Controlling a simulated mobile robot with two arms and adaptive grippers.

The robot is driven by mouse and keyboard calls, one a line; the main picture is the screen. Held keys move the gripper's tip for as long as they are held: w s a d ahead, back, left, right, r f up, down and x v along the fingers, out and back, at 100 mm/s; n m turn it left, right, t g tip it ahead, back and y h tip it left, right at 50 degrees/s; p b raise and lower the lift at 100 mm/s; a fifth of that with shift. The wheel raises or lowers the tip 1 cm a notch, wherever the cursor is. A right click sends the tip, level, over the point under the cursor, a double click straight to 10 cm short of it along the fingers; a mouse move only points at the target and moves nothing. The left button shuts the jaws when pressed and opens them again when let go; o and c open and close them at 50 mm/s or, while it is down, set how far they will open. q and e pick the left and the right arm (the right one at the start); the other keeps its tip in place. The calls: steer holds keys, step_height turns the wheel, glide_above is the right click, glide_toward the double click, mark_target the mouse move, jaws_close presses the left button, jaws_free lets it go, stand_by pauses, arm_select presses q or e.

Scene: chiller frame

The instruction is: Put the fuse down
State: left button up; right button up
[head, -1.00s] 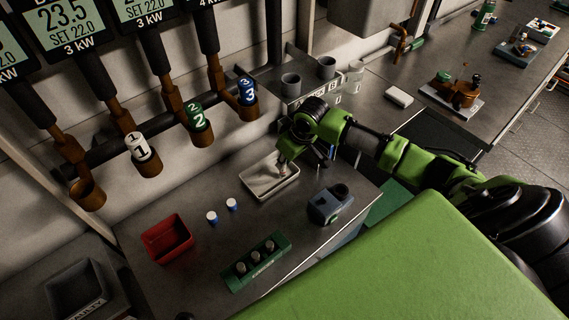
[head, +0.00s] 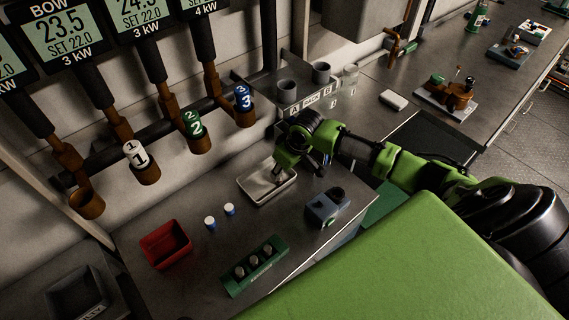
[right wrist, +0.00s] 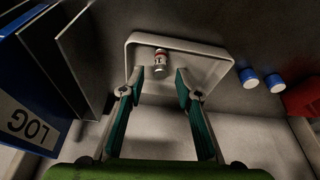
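The fuse (right wrist: 160,63), a small pale cylinder with a reddish band, lies in the shallow light tray (right wrist: 222,57) in the right wrist view. The tray also shows on the bench in the head view (head: 284,187). My right gripper (right wrist: 154,82) is open. Its two fingers stand apart, with the fuse just beyond and between the tips, not visibly touched by either. In the head view the right gripper (head: 278,168) is low over the tray, and the fuse cannot be made out there. My left gripper is not in view.
Two blue-and-white caps (head: 229,209) and a red bin (head: 165,244) lie left of the tray. A green holder with dark cylinders (head: 254,267) and a blue-grey block (head: 325,207) are nearer. A blue LOG binder (right wrist: 30,110) stands close to the right gripper.

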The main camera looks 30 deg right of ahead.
steer(key=a+b+v, duration=0.1)
steer(key=v, duration=1)
steer(key=shift+s+d+r, duration=0.15)
steer(key=shift+d+r, duration=0.15)
steer(key=shift+d, duration=0.2)
